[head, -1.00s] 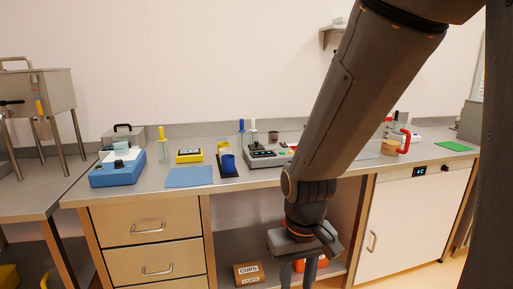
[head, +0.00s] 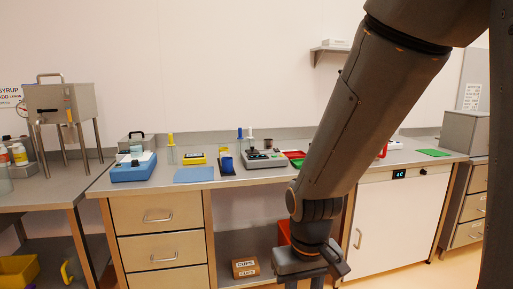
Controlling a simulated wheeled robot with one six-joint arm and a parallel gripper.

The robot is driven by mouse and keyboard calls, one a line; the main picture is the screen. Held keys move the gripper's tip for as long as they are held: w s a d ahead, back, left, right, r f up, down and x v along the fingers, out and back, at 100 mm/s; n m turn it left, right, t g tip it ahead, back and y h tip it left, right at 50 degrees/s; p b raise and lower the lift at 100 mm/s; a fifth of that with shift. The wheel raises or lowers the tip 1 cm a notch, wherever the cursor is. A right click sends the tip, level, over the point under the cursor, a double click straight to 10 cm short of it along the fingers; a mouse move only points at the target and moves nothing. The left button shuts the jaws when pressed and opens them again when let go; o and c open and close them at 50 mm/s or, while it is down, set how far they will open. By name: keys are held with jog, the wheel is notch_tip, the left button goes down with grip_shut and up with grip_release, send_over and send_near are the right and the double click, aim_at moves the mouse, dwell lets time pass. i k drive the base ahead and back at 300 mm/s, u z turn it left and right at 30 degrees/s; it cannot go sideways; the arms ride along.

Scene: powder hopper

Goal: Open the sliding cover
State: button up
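A steel hopper (head: 62,101) stands on thin legs on the left counter in the head view. It has a loop handle (head: 50,76) on top and a small dark part (head: 54,112) low on its front. I cannot tell which part is the sliding cover, or whether it is open. My gripper (head: 304,283) points down at the lower middle, in front of the main counter and far right of the hopper. Its fingers look apart with nothing between them; their tips are cut off by the frame.
The main counter (head: 200,184) carries a blue device (head: 134,168), a blue mat (head: 194,175), a scale (head: 264,159) and small tools. Bottles (head: 19,154) stand left of the hopper. A yellow bin (head: 18,270) sits below. A CUPS box (head: 246,267) is on the low shelf.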

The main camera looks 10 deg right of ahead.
aim_at(252, 151)
jog(key=z, duration=0.4)
jog(key=i, duration=1.4)
jog(key=u, duration=0.4)
